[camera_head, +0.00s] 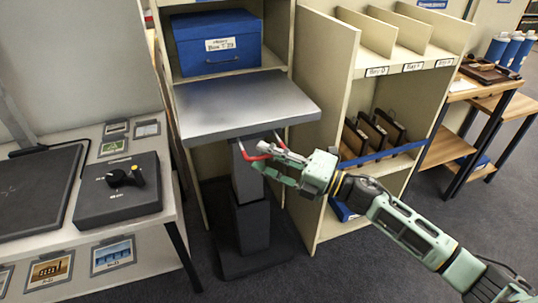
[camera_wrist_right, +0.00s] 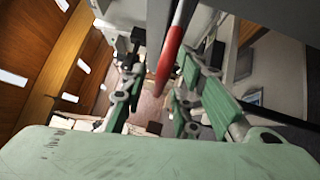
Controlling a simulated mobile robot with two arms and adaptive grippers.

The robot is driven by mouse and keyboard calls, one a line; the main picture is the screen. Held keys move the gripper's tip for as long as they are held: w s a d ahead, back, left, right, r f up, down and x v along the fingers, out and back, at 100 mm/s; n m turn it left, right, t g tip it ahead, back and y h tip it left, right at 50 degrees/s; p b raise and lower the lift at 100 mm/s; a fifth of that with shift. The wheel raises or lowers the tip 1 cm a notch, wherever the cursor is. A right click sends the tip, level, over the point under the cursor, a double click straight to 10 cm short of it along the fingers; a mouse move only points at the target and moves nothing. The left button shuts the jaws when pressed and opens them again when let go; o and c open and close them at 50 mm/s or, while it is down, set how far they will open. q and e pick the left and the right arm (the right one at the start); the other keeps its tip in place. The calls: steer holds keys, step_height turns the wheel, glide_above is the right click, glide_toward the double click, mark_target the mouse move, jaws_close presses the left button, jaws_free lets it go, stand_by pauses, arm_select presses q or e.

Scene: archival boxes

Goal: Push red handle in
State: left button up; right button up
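The red handle (camera_head: 250,157) is a bent bar below the front edge of a grey metal platform (camera_head: 245,104) on a dark column (camera_head: 250,190). My right gripper (camera_head: 266,159) is at the handle, its fingers pointing left toward the column. In the right wrist view the red bar (camera_wrist_right: 170,58) runs down toward the space between the spread fingers of my right gripper (camera_wrist_right: 160,85). The fingers look open, not closed on the bar. I cannot tell whether they touch it. My left gripper is not in view.
A blue archival box (camera_head: 217,45) sits on a shelf behind the platform. A bench at left holds a black control box (camera_head: 118,190) with a knob. A cream shelf unit (camera_head: 325,110) stands close to my right arm. Grey carpet is open in front.

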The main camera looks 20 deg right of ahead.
jaws_close()
stand_by(0.4)
